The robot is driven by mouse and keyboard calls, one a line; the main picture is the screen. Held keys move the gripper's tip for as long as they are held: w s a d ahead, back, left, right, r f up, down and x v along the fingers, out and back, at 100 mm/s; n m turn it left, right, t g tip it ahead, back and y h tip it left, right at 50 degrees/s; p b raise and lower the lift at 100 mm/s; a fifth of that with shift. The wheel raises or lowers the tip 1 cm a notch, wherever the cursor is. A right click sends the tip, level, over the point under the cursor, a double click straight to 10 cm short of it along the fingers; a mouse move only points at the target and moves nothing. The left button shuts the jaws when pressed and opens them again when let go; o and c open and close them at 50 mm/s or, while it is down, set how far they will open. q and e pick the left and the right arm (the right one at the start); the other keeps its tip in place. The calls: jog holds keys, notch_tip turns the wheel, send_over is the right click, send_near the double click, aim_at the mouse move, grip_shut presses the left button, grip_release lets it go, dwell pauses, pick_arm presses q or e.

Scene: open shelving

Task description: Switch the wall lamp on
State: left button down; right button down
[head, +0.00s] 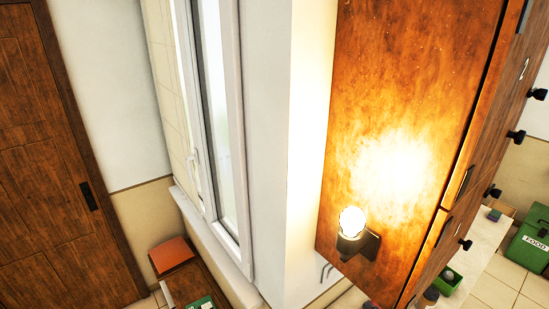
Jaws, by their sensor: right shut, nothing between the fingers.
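The wall lamp (352,221) is mounted low on the side of the tall orange-brown wooden cabinet (415,60). Its round bulb glows bright white and throws a warm patch of light on the panel above it. The bulb sits in a dark holder with a dark square base (370,246) against the panel. No switch can be made out. Very little of my right gripper shows; a small dark shape at the bottom edge, below the lamp, may be its tip. It is shut and empty, apart from the lamp. My left gripper is not in view.
A white wall corner (305,130) and window (213,100) stand left of the cabinet. A brown door (60,150) is at far left. An orange box (171,255) lies on a low wooden surface. Black knobs project from the cabinet front; a green food box (530,250) stands at right.

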jog(key=s+d+f+m+g+h, duration=0.1)
jog(key=s+d+f+m+h, duration=0.2)
jog(key=d+m+h, duration=0.45)
jog(key=s+d+f+m+g+h, duration=0.25)
jog(key=s+m+h, duration=0.2)
jog(key=m, duration=0.55)
jog(key=s+a+f+m+g+y, duration=0.2)
jog(key=s+a+f+g, duration=0.25)
jog(key=s, duration=0.45)
jog(key=s+a+f+m+g+y, duration=0.1)
jog(key=s+a+f+m+g, duration=0.25)
jog(key=s+a+f, duration=0.4)
jog(key=s+f+n+g+b, duration=0.1)
jog(key=s+f+b, duration=0.15)
jog(key=f, duration=1.55)
jog(key=s+f+g+b, duration=0.1)
jog(key=s+f+b, duration=0.15)
jog(key=f, duration=1.45)
jog(key=s+f+g+y+b, duration=0.1)
jog(key=s+f+b, duration=0.3)
jog(key=s+f, duration=1.4)
notch_tip(320, 180, down, 3)
jog(key=shift+s+r+n, duration=0.1)
jog(key=shift+s+n, duration=0.1)
jog(key=shift+n, duration=0.2)
